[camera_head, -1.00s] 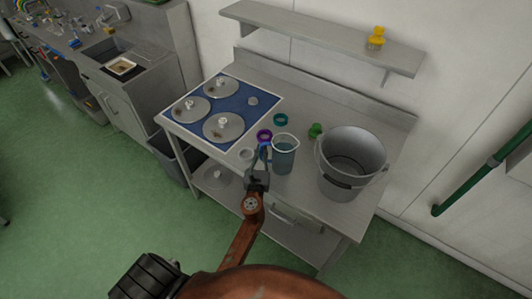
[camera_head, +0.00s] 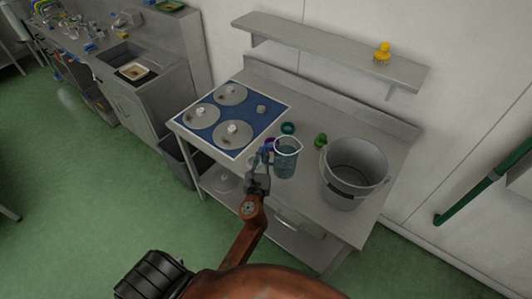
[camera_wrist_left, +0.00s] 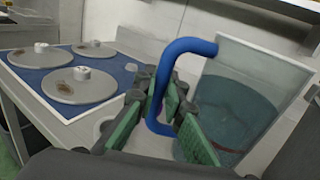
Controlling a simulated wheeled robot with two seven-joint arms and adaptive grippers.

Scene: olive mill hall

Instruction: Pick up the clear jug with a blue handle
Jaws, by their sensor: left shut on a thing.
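The clear jug (camera_head: 286,160) with bluish contents is upright at the front of the steel worktop, left of the bucket. In the wrist view its clear body (camera_wrist_left: 245,95) is on the right and its blue handle (camera_wrist_left: 168,72) faces my gripper. My left gripper (camera_head: 262,168) is shut on the handle, with its green finger pads (camera_wrist_left: 160,122) on either side of it. The gap between jug base and worktop, if any, is hard to see. The right gripper is not in view.
A metal bucket (camera_head: 354,174) stands right of the jug. Behind are a teal ring (camera_head: 288,128), a purple ring (camera_head: 269,143) and a green object (camera_head: 320,141). A blue hob with several lids (camera_head: 232,133) is left. A shelf (camera_head: 330,52) holds a yellow object (camera_head: 382,51).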

